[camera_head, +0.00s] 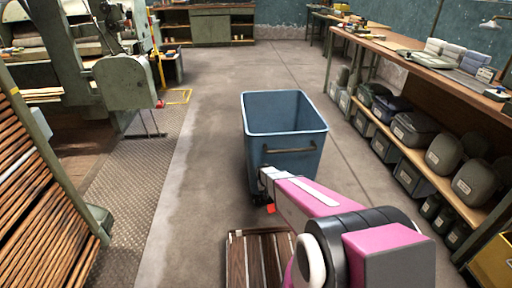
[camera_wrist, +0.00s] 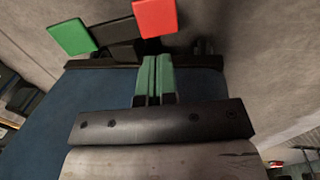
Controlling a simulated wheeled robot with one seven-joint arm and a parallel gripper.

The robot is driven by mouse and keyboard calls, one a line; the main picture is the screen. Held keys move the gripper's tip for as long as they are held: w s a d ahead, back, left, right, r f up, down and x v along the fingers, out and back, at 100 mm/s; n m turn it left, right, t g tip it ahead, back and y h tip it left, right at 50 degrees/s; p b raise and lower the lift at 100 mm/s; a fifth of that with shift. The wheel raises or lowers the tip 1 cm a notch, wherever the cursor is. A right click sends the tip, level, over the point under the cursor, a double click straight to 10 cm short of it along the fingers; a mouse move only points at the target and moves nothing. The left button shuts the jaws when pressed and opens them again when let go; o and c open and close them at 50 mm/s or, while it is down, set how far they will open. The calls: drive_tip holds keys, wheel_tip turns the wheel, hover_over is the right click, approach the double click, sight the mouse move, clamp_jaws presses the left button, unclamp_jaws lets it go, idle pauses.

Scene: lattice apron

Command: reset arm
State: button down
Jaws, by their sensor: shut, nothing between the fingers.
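My arm (camera_head: 315,195), pink with dark joints, reaches from the lower right of the head view toward the near side of a blue bin (camera_head: 286,155). My gripper (camera_head: 262,199) is at its end, in front of the bin's near wall and below the rim, partly hidden by the arm. In the wrist view, my gripper (camera_wrist: 154,76) shows two green strips close together, shut with nothing between them. A red block (camera_wrist: 157,17) and a green block (camera_wrist: 72,37) show above it on a dark bar. I cannot tell whether the gripper touches the bin.
A slatted wooden platform (camera_head: 258,262) lies below my arm. A workbench (camera_head: 440,80) with several dark cases on its lower shelf runs along the right. A grey-green machine (camera_head: 124,82) and stacked boards (camera_head: 38,200) are at left. The floor (camera_head: 205,120) left of the bin is clear.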

drive_tip(key=s+d+r+y, duration=0.1)
drive_tip(key=s+r, duration=0.9)
drive_tip(key=r, duration=0.5)
drive_tip(key=s+d+r+y, duration=0.1)
drive_tip(key=s+d+r, duration=0.1)
drive_tip(key=s+r, duration=0.7)
wheel_tip(320, 180, up, 6)
drive_tip(key=shift+s+r, duration=0.1)
drive_tip(key=shift+s, duration=0.3)
drive_tip(key=shift+d, duration=0.15)
